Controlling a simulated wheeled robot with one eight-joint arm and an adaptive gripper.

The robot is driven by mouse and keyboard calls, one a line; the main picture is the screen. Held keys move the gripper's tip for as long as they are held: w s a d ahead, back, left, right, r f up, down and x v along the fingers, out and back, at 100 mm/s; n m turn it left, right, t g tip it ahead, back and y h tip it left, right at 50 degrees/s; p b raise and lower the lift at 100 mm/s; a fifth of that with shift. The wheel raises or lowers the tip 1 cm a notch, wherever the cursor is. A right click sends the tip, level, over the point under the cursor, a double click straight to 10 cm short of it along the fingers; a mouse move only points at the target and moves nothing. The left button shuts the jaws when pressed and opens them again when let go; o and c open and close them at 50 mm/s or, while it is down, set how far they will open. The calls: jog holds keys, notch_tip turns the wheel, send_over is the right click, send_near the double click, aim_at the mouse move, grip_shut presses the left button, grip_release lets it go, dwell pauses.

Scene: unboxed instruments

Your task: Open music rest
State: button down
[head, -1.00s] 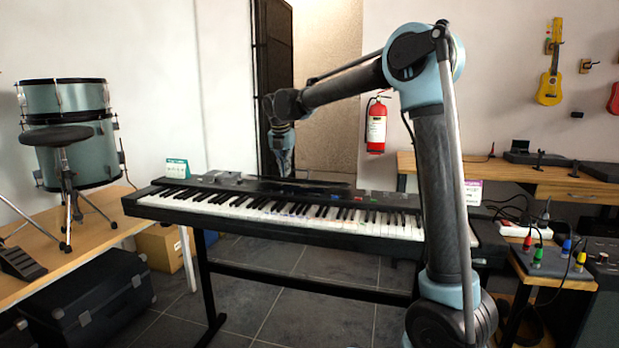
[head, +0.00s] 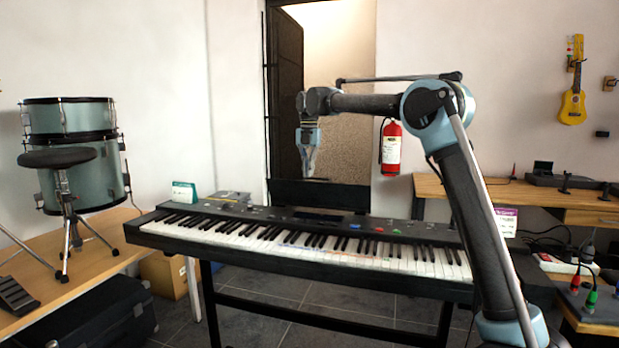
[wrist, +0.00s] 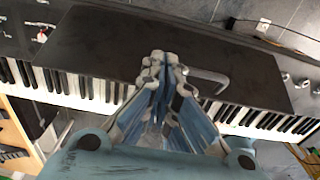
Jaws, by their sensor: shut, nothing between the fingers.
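The music rest (head: 345,196) is a dark flat panel standing up at the rear of the black keyboard (head: 205,240) in the head view. In the wrist view the panel (wrist: 100,45) covers part of the keys, with a grey bent handle (wrist: 212,78) on it. My gripper (head: 309,174) points down at the panel's upper edge in the head view. In the wrist view its fingers (wrist: 163,60) are together and empty, just left of the handle. I cannot tell whether they touch the panel.
A small green-and-white card (head: 184,193) and a grey flat item (head: 229,197) sit on the keyboard's left end. Drums (head: 72,150) stand on a wooden bench at left. A wooden desk (head: 470,188) with cables is at right. A fire extinguisher (head: 391,147) hangs behind.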

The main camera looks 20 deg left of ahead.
jog(key=shift+w+d, duration=0.2)
jog(key=shift+w, duration=1.1)
